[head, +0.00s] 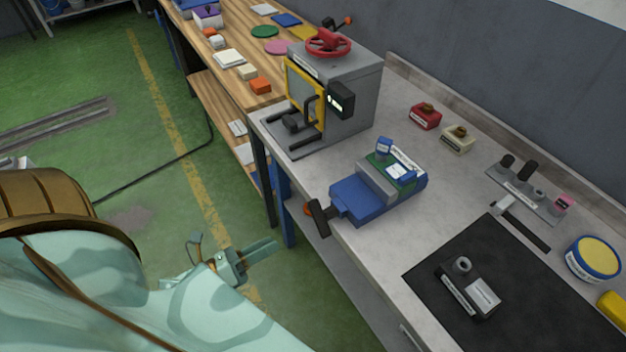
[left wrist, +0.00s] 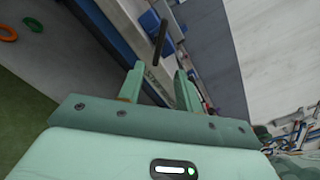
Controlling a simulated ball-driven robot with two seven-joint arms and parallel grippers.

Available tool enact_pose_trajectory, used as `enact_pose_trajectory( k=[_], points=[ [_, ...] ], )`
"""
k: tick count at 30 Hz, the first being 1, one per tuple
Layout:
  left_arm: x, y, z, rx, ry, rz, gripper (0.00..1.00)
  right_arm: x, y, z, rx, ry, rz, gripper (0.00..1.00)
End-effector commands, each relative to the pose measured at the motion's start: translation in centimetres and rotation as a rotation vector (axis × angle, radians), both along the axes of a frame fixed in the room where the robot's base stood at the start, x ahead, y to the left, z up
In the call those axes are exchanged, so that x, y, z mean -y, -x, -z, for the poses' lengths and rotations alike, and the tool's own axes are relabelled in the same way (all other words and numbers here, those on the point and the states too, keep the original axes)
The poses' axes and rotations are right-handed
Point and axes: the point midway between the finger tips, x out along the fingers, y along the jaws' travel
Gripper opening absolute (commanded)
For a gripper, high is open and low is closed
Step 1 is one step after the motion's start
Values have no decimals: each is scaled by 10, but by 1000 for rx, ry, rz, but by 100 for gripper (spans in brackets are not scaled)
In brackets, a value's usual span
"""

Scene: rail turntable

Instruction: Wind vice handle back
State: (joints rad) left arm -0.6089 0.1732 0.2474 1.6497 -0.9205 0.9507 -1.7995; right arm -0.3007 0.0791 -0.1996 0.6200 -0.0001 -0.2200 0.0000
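The blue vice (head: 352,203) sits at the front edge of the grey bench, with a small labelled part in its jaws. Its handle, a dark bar (head: 319,217) with an orange end, sticks out past the bench edge and stands tilted. My left gripper (head: 268,248) is in front of the bench, left of and below the handle, apart from it. In the left wrist view its two fingers (left wrist: 160,88) are spread with nothing between them. A dark bar (left wrist: 161,42), apparently the handle, shows beyond the fingertips. My right gripper is in neither view.
A grey machine (head: 345,95) with a red handwheel stands on the bench behind the vice. A black mat (head: 430,270) bears a small dark block. Red and cream blocks stand near the wall. The green floor before the bench is clear.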

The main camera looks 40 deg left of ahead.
Motion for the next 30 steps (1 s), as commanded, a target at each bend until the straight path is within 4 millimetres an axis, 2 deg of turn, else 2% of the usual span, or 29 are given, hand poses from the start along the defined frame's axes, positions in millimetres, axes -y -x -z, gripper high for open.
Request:
enact_pose_trajectory(
  k=[3, 9, 15, 20, 28, 30],
  points=[
    [12, -30, -3, 4, 1, 0, 35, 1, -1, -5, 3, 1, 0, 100],
    [31, -76, -2, 1, 2, -1, 35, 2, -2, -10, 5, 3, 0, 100],
    [44, -106, 0, -2, 3, -2, 35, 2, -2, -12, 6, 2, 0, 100],
    [48, -115, 1, -4, 2, -1, 35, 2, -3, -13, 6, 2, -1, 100],
    [48, -117, 1, -4, 3, -1, 35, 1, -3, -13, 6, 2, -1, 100],
    [48, -117, 1, -4, 3, -1, 15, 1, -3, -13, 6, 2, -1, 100]
  ],
)
